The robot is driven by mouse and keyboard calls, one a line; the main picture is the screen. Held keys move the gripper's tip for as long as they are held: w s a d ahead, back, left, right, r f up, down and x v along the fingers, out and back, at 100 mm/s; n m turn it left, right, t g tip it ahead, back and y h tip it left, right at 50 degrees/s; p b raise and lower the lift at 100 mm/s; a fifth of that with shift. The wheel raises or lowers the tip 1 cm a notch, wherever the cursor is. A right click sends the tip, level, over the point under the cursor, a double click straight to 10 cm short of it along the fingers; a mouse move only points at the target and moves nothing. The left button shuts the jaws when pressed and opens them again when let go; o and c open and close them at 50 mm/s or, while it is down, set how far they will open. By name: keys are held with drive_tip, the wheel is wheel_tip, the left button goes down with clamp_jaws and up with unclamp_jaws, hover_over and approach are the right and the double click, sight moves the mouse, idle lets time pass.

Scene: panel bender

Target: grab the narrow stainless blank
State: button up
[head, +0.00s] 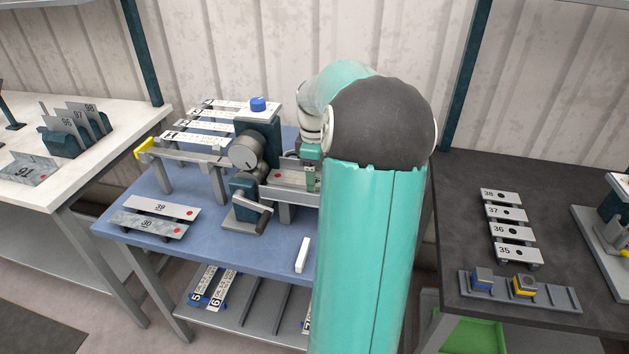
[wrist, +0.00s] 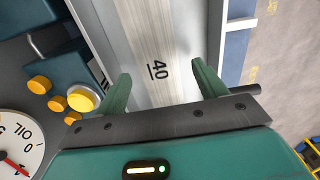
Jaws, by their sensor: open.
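A brushed-metal blank marked 40 (wrist: 150,40) runs away from me in the wrist view, on a paler grey surface. My gripper (wrist: 160,72) is open, with one green finger on each side of this blank. I see a gap between the fingers and the blank's edges, and nothing is held. In the head view a metal strip with a red dot (head: 291,178) lies at the bending machine, by my gripper; my arm hides its right part. Two other blanks, 39 (head: 160,207) and one below it (head: 150,224), lie on the blue table's front left.
The bending machine (head: 258,130) with knobs and a dial stands close left of my gripper. A white bar (head: 302,255) lies near the blue table's (head: 215,250) front edge. The dark bench (head: 455,230) at right holds several numbered blanks.

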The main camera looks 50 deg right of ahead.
drive_tip(key=c, duration=1.1)
